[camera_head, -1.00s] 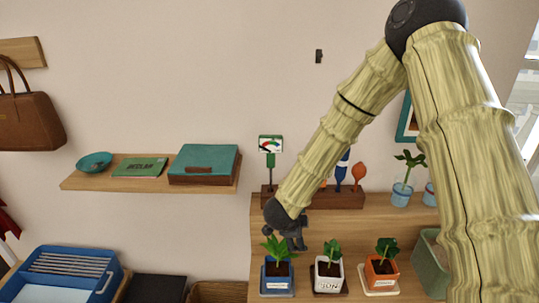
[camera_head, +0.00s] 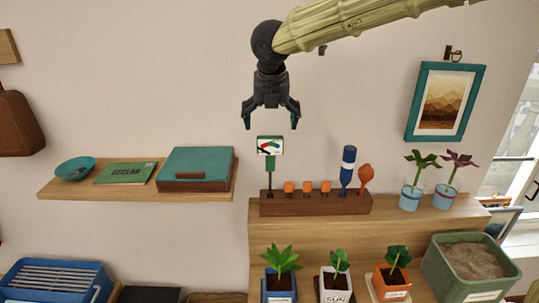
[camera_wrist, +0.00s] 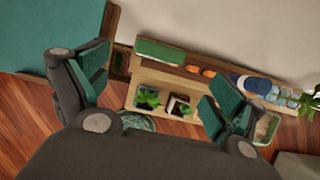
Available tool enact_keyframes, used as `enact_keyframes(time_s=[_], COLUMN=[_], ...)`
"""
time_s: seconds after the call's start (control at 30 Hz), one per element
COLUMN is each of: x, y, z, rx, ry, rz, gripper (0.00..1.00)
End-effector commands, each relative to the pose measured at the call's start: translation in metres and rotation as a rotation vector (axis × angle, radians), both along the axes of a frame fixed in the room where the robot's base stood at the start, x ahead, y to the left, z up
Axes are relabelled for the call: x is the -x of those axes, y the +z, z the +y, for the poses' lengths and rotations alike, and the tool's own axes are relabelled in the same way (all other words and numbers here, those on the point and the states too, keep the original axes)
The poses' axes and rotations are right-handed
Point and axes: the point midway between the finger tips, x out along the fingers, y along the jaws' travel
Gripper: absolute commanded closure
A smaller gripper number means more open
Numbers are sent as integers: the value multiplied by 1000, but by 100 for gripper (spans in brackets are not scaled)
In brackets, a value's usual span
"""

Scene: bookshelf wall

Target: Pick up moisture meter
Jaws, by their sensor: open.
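The moisture meter (camera_head: 270,146) has a green head with a white dial marked red, green and black. It stands upright on a thin dark stem at the left end of a brown wooden rack (camera_head: 315,204) on the shelf. My gripper (camera_head: 270,121) points straight down just above the meter's head. Its dark fingers are spread apart and empty, one on each side. In the wrist view, a green bar (camera_wrist: 172,52), apparently the top of the meter's head, lies beyond the open fingers (camera_wrist: 158,84).
Several orange pieces, a blue-and-white tool (camera_head: 347,168) and an orange tool (camera_head: 365,177) stand in the same rack. Glasses with plants (camera_head: 411,198) are to the right, potted plants (camera_head: 281,270) below. A left shelf (camera_head: 130,190) holds a teal box (camera_head: 197,165).

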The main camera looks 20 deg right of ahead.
Motion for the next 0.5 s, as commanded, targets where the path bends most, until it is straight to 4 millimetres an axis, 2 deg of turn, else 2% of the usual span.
enact_keyframes(time_s=[0.23, 0.5], x=[-12, -18], y=[-31, -44], z=[-4, -5], rx=[3, 3], ry=[2, 4], rz=[3, 2], gripper=[5, 5])
